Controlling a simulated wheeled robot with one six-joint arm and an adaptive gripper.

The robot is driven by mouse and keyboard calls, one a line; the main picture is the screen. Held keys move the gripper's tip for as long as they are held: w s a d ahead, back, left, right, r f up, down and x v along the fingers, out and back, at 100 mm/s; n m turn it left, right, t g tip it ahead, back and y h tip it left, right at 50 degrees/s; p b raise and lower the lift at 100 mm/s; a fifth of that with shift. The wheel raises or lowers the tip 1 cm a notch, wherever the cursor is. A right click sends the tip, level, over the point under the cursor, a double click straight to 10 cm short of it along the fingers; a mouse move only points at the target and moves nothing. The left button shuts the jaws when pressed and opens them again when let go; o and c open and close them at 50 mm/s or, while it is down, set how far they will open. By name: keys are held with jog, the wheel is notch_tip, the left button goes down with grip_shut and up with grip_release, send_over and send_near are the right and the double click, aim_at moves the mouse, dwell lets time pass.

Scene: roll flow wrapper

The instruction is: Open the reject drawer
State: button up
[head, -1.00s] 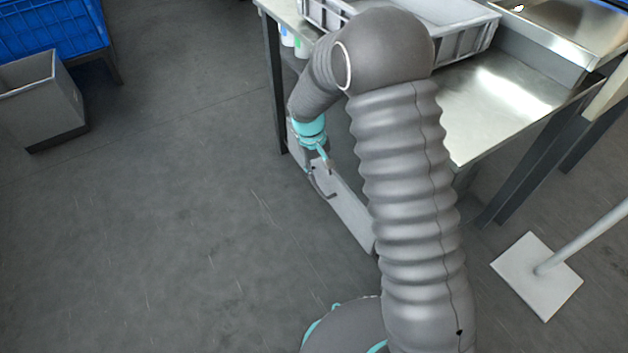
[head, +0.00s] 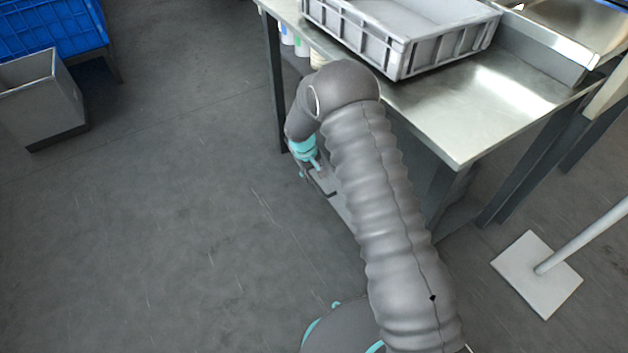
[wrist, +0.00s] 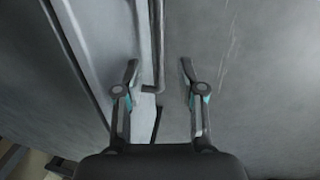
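The reject drawer shows as a pale grey front (wrist: 105,42) on the left of the wrist view. In the head view a strip of that front (head: 343,207) shows below the table, mostly behind my arm. Its thin dark bar handle (wrist: 159,45) runs up the middle of the wrist view, with a bent end near the drawer face. My gripper (wrist: 159,70) is open, with one finger on each side of the handle and a gap on both sides. In the head view my gripper (head: 320,180) is low beside the drawer front, small and partly hidden.
A steel table (head: 440,125) stands above the drawer, with a grey crate (head: 405,55) on it. A grey bin (head: 40,100) and a blue crate (head: 50,28) are at the far left. A post's square foot (head: 535,275) is at right. The floor at left is clear.

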aim_at(315, 183)
jog(key=shift+w+d+f, duration=0.1)
jog(key=shift+d+f, duration=0.1)
jog(key=shift+f, duration=0.85)
jog(key=shift+w+d+f, duration=0.1)
jog(key=shift+d+f, duration=0.05)
jog(key=shift+f, duration=0.9)
grip_shut()
